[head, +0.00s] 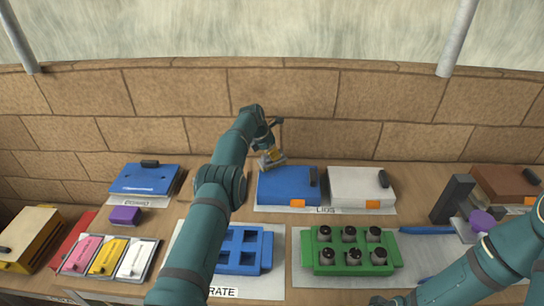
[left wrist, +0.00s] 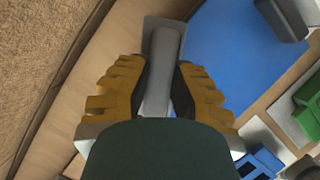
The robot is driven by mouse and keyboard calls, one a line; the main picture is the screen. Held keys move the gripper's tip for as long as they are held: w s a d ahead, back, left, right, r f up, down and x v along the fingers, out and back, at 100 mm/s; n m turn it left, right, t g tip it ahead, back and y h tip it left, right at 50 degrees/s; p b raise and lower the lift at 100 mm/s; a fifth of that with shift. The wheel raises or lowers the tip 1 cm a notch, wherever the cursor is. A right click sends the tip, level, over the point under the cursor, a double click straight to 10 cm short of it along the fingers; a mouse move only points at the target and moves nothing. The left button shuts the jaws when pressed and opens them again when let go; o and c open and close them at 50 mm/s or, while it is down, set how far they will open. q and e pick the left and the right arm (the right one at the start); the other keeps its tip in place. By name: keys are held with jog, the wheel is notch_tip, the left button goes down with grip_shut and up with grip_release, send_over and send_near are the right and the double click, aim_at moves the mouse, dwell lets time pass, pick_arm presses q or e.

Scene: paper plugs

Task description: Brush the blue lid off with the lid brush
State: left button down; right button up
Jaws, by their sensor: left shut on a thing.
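The blue lid (head: 284,186) lies flat on the white LIDS mat, with a black handle on its right side and an orange tag at its front edge. My left gripper (head: 269,154) is at the lid's back left corner. In the left wrist view its yellow fingers (left wrist: 158,95) are shut on the grey handle of the lid brush (left wrist: 157,92). The brush head (head: 273,162) is low beside the lid's back edge; I cannot tell whether it touches the lid. The blue lid also fills the upper right of the left wrist view (left wrist: 235,55). My right gripper is not clearly seen.
A white lid (head: 358,185) lies just right of the blue one. In front are a blue frame (head: 267,250) and a green block with several dark plugs (head: 312,262). A blue box (head: 143,180) stands left. A brick wall (head: 300,98) closes the back closely.

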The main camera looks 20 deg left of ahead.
pick_arm(q)
jog(key=shift+s+p, duration=0.3)
jog(key=shift+p, duration=0.2)
jog(key=shift+s+d+p, duration=0.25)
jog(key=shift+s+p, duration=0.3)
jog(key=shift+s, duration=0.2)
jog(key=shift+s+d, duration=0.15)
jog(key=shift+s, duration=0.3)
jog(key=shift+s+d+p, duration=0.3)
jog(key=shift+s+p, duration=0.25)
jog(key=shift+s, duration=0.4)
jog(key=shift+s+d+p, duration=0.25)
jog(key=shift+s+p, duration=0.3)
jog(key=shift+s, duration=0.4)
jog(key=shift+s+d+p, duration=0.3)
jog(key=shift+s+p, duration=0.25)
jog(key=shift+s, duration=0.4)
jog(key=shift+w+a+b, duration=0.2)
jog(key=shift+w+a, duration=0.05)
jog(key=shift+w, duration=0.55)
jog(key=shift+w+a+b, duration=0.2)
jog(key=shift+w+a, duration=0.05)
jog(key=shift+w, duration=0.55)
